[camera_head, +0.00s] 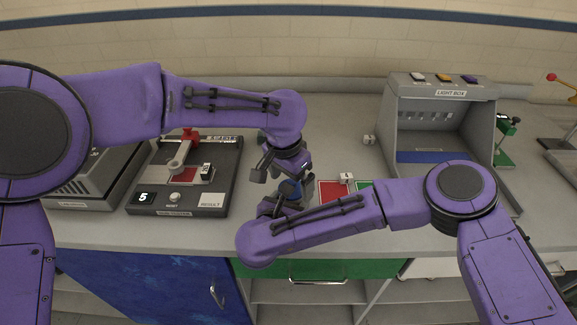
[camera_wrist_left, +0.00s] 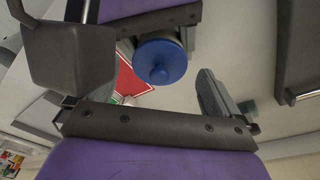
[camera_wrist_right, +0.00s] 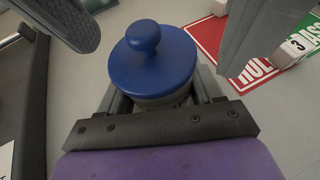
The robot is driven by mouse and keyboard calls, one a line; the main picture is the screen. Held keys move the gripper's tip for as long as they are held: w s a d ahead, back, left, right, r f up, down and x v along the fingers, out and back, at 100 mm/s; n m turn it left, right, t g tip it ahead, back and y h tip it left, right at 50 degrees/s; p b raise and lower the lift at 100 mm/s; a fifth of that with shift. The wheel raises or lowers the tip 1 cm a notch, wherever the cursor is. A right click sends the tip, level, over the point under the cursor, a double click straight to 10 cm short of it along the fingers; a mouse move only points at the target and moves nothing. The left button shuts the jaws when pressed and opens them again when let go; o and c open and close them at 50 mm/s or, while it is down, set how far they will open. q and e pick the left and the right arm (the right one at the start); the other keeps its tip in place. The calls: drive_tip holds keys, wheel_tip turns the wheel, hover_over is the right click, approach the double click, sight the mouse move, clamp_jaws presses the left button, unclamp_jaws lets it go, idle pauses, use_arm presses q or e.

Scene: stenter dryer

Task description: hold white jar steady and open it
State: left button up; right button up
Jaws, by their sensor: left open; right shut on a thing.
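The jar has a round blue lid with a knob, seen in the right wrist view (camera_wrist_right: 153,62) and from above in the left wrist view (camera_wrist_left: 160,62). Little of its body shows under the lid, and it looks grey. In the head view the jar (camera_head: 290,188) is mostly hidden by my grippers. My right gripper (camera_wrist_right: 165,98) is shut on the jar's body below the lid. My left gripper (camera_head: 283,172) is open above the jar. Its fingers are spread to either side of the lid, with visible gaps in the left wrist view.
Red (camera_head: 330,193) and green (camera_head: 364,184) cards lie right of the jar, with a small numbered block (camera_head: 347,179) on them. A dark tester (camera_head: 150,190) stands left, the light box (camera_head: 440,115) right. Another small block (camera_head: 369,139) sits behind. Bare counter lies between.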

sight(291, 183)
use_arm(q)
drive_tip(key=shift+f, duration=0.15)
drive_tip(key=c, duration=1.3)
drive_tip(key=shift+r, duration=1.1)
drive_tip(key=shift+r, duration=2.05)
use_arm(e)
drive_tip(key=o, duration=1.6)
